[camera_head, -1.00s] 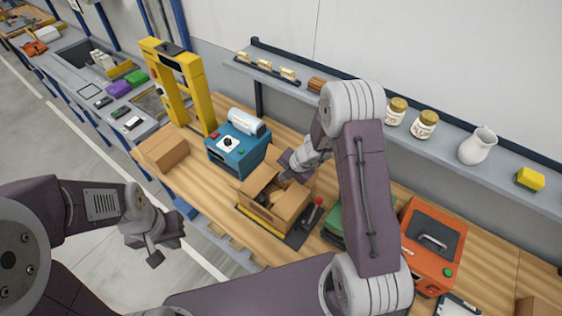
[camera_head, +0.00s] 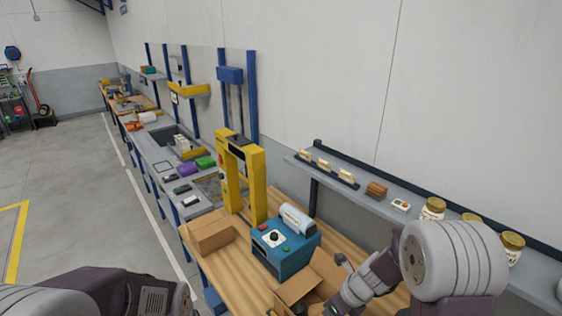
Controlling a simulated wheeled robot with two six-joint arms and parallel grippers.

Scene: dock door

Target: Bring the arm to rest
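My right arm enters at the lower right. Its gripper (camera_head: 333,300) is at the bottom of the picture, over or beside an open cardboard box (camera_head: 297,287) on the wooden bench. Its fingertips are mostly cut off or hidden, so I cannot tell whether it is open or shut. My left arm shows only as dark links at the bottom left. Its gripper is out of the picture.
A blue machine (camera_head: 285,252) and a closed cardboard box (camera_head: 210,233) stand on the bench (camera_head: 228,268). A yellow frame (camera_head: 240,180) rises behind them. A wall shelf (camera_head: 410,218) with jars runs along the right. The floor at left is clear.

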